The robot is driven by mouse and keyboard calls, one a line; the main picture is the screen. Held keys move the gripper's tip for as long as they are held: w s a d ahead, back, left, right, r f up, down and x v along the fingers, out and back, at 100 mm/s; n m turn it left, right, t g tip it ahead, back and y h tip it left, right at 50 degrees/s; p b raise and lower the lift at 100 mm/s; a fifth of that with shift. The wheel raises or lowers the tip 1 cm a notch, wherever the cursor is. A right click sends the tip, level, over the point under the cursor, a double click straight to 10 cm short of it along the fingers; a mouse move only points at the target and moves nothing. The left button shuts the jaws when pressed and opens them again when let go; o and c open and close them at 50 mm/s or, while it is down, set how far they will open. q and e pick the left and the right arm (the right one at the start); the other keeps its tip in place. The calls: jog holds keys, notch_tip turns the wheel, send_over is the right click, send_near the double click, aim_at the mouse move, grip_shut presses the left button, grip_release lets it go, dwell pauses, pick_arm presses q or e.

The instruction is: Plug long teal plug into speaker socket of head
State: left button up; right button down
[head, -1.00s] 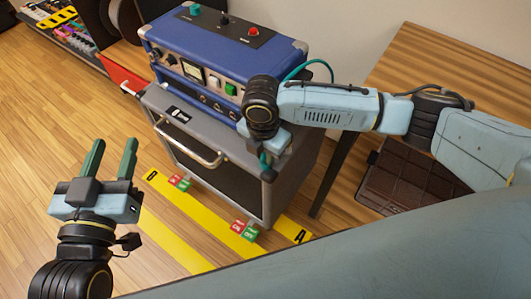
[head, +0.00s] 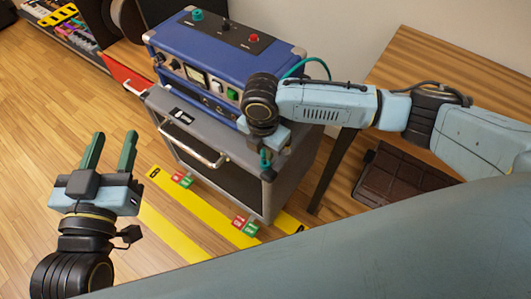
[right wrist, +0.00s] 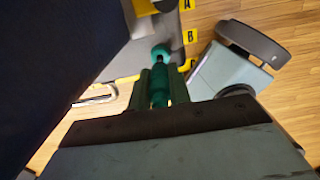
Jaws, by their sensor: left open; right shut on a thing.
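The amp head (head: 225,62) is a blue box with a cream front panel, on top of a grey cart. Dark knobs or jacks show low on its front, but I cannot tell which is the speaker socket. My right gripper (head: 266,160) hangs at the cart's right end, below and right of the amp head. In the right wrist view it is shut on a teal plug (right wrist: 160,88), whose rounded end shows beyond the fingers. A teal cable (head: 307,62) arches behind the amp head. My left gripper (head: 110,150) is open and empty over the floor, left of the cart.
The grey cart (head: 200,128) has a front handle (head: 192,148). A wooden table (head: 425,70) stands at right, with a dark brown slab-like object (head: 400,180) below its edge. Yellow floor strips (head: 205,207) lie before the cart.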

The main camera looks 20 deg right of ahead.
jog(key=shift+r+p, duration=1.4)
jog(key=shift+p, duration=0.45)
